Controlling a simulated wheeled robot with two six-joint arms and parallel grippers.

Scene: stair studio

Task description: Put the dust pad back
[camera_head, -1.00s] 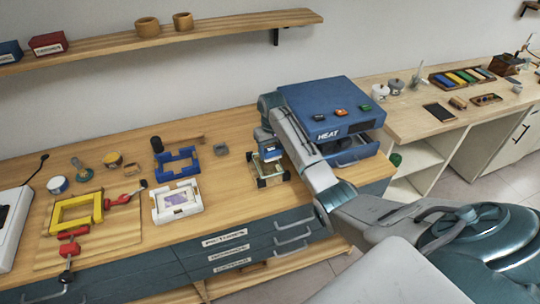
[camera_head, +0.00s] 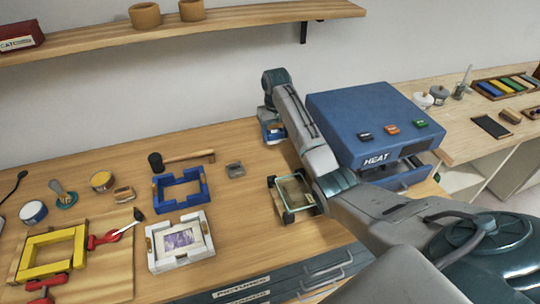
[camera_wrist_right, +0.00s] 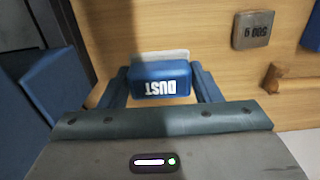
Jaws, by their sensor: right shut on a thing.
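The dust pad is a blue block marked DUST with a pale underside, and in the right wrist view the pad (camera_wrist_right: 160,80) sits between my fingers. My right gripper (camera_wrist_right: 160,85) is shut on it. In the head view the right gripper (camera_head: 273,133) is at the back of the bench, left of the blue HEAT box, with the pad mostly hidden by the gripper. Whether the pad touches the bench I cannot tell. My left gripper is not in view.
The blue HEAT box (camera_head: 370,120) stands close on the right. A glass-topped frame (camera_head: 295,193) with black corners lies in front. A grey 500 g weight (camera_head: 235,170), a mallet (camera_head: 185,158) and a blue frame (camera_head: 180,189) lie to the left. A white frame (camera_head: 180,240) holds a picture.

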